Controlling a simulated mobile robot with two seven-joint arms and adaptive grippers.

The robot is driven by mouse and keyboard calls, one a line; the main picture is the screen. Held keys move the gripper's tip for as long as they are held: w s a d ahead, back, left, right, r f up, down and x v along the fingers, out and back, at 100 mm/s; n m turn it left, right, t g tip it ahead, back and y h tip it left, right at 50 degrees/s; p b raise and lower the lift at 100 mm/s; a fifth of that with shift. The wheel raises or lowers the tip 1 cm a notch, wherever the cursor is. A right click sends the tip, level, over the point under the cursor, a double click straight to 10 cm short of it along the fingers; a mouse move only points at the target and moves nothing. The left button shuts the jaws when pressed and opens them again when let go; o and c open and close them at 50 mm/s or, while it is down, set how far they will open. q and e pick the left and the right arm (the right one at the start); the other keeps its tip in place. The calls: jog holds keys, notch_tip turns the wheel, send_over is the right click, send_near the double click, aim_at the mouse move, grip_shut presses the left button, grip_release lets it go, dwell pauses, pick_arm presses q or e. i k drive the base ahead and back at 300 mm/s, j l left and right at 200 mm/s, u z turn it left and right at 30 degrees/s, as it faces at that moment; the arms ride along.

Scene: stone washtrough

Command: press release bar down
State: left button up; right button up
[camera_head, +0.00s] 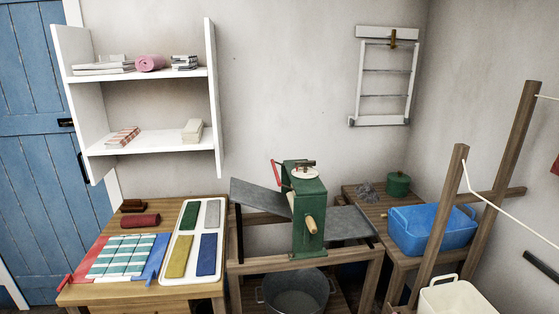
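A green wringer (308,215) stands upright on a wooden stand (300,262) in the middle of the view. A red bar (276,175) rises at its upper left side, and a dark bar or handle (304,163) lies across its top above a pale round plate. I cannot tell for certain which of these is the release bar. A wooden crank grip (311,225) sticks out from its front. Grey sloping boards (261,197) (347,223) extend to both sides. Neither of my grippers is in view.
A wooden table (85,293) at left holds a white tray (169,279) of coloured cloths and a striped cloth (122,256). A metal tub (295,293) sits under the wringer. A blue basin (433,233), wooden posts (447,205) with lines, and a cream basket (457,298) stand right.

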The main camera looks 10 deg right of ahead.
aim_at(278, 182)
jog(key=i+l, duration=0.2)
jog(key=i, duration=0.2)
jog(key=i+l, duration=0.2)
jog(key=i, duration=0.2)
jog(key=i+l, duration=0.2)
jog(key=i, duration=0.2)
jog(key=j+z, duration=0.1)
jog(key=j, duration=0.15)
